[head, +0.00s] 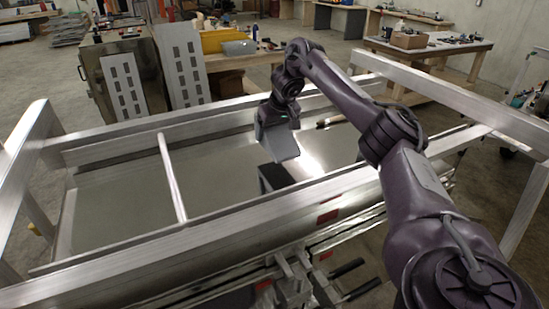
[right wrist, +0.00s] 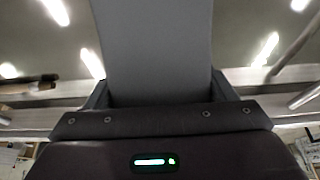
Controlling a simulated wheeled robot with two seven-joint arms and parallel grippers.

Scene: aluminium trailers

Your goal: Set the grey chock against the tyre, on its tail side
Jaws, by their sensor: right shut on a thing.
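My right gripper (head: 275,126) hangs over the bed of the aluminium trailer (head: 110,205). It is shut on the grey chock (head: 284,148), which points down towards the bed floor. In the right wrist view the chock (right wrist: 155,45) shows as a broad grey face between the two dark fingers of my right gripper (right wrist: 158,95). The chock's far end is cut off there by the picture's top edge. I cannot make out the tyre in either view. My left gripper is not in view.
The trailer's side rail (head: 240,232) runs along the near side, with a thin crossbar (head: 172,178) over the bed. A dark patch (head: 274,178) lies below the chock; I cannot tell what it is. Dark bars (head: 347,268) stick out at the front. A workbench (head: 430,48) stands behind.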

